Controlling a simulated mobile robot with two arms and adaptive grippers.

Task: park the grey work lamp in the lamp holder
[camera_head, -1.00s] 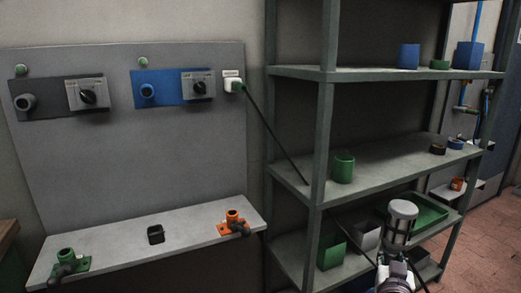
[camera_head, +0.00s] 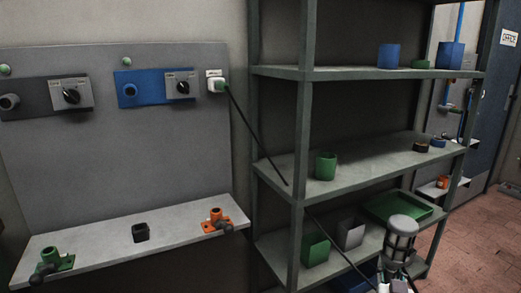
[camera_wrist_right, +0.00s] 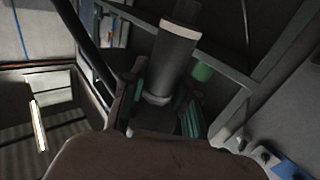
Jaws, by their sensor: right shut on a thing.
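The grey work lamp (camera_head: 401,238), with a pale cap and a caged body, stands roughly upright at the bottom right of the head view. My right gripper (camera_head: 394,286) is shut on its lower end, at the picture's bottom edge. In the wrist view the lamp (camera_wrist_right: 171,58) sticks out beyond the gripper (camera_wrist_right: 160,105), between its fingers. A small black open-topped holder (camera_head: 140,232), which looks like the lamp holder, sits empty on the pale ledge (camera_head: 95,248), well left of the lamp. My left gripper is not in view.
A dark cable (camera_head: 257,140) runs from the white socket (camera_head: 215,83) down across the shelf rack (camera_head: 303,130) towards the lamp. Green (camera_head: 57,260) and orange (camera_head: 216,220) pipe fittings flank the holder. A green tray (camera_head: 400,208) lies behind the lamp.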

